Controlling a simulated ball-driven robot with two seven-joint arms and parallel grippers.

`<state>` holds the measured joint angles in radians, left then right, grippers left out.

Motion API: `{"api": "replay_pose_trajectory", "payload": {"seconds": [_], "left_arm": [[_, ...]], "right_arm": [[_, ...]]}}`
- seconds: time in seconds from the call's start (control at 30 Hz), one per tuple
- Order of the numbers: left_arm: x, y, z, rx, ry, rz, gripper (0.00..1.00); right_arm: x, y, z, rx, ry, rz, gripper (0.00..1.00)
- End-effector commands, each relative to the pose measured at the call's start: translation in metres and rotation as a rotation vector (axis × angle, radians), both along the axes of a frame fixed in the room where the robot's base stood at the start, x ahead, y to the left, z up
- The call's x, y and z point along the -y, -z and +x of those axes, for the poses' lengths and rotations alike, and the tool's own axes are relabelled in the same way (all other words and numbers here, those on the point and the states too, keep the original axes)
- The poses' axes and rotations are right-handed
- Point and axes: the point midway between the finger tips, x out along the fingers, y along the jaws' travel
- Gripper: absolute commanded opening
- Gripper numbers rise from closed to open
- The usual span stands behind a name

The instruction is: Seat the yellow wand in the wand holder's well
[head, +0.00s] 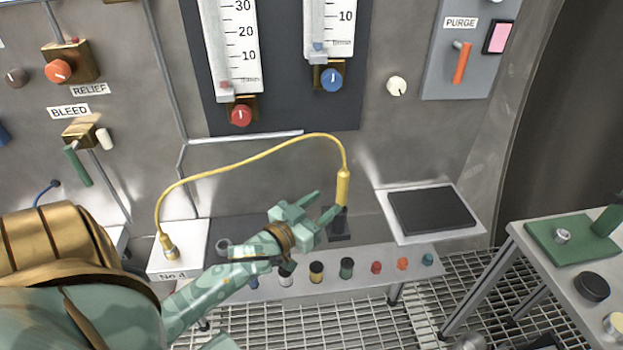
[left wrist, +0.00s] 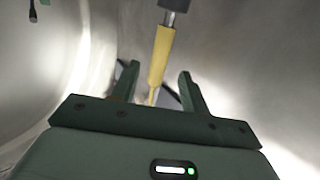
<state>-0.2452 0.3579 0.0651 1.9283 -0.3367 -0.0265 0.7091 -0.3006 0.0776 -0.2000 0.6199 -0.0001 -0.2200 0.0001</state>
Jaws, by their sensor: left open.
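The yellow wand (head: 343,188) stands upright in the head view, with its yellow cable leaving the top. Its lower end meets the dark wand holder (head: 339,224) at the back of the grey bench; how deep it sits in the well cannot be seen. My left gripper (head: 326,205) is open just left of the wand's lower part, its fingers pointing towards it. In the left wrist view the wand (left wrist: 160,58) shows between the two spread fingers (left wrist: 158,75), with no visible contact. A dark piece with a grey collar is at its end. My right gripper is not in view.
The cable (head: 245,165) arches to a plug on a white box (head: 190,250). Several coloured knobs (head: 347,267) line the bench front. A dark pad on a white plate (head: 431,210) lies right of the holder. A side table (head: 560,280) stands at right.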

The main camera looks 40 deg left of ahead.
Motion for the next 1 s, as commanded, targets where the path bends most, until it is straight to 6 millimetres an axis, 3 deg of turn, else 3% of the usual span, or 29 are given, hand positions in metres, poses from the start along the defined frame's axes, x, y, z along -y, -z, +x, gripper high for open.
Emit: {"api": "replay_pose_trajectory", "payload": {"seconds": [0.2,0.47,0.57,0.67,0.77,0.8,0.87,0.9,0.97,1.0], "left_arm": [[-0.001,-0.001,-0.027,0.001,0.0,-0.001,0.45],[-0.001,0.001,-0.03,0.0,0.0,0.0,0.45],[0.006,0.017,-0.031,-0.036,-0.005,0.005,0.45],[0.034,0.071,-0.038,-0.16,-0.005,0.032,0.45],[0.068,0.166,-0.064,-0.383,0.022,0.086,0.45],[0.072,0.21,-0.085,-0.491,0.029,0.108,0.45],[0.072,0.273,-0.124,-0.652,0.038,0.137,0.45],[0.074,0.311,-0.155,-0.758,0.048,0.155,0.45],[0.076,0.361,-0.208,-0.914,0.068,0.181,0.45],[0.078,0.387,-0.244,-1.011,0.085,0.199,0.45]], "right_arm": [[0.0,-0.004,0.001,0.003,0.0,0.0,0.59],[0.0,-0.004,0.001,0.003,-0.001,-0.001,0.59],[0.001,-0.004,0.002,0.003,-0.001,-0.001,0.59],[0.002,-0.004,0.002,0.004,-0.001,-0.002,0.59],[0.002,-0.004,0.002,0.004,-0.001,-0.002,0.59],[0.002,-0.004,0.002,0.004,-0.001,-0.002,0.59],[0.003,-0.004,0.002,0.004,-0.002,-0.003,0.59],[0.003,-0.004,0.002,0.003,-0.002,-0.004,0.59],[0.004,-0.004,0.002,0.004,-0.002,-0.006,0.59],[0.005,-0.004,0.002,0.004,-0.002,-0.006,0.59]]}}
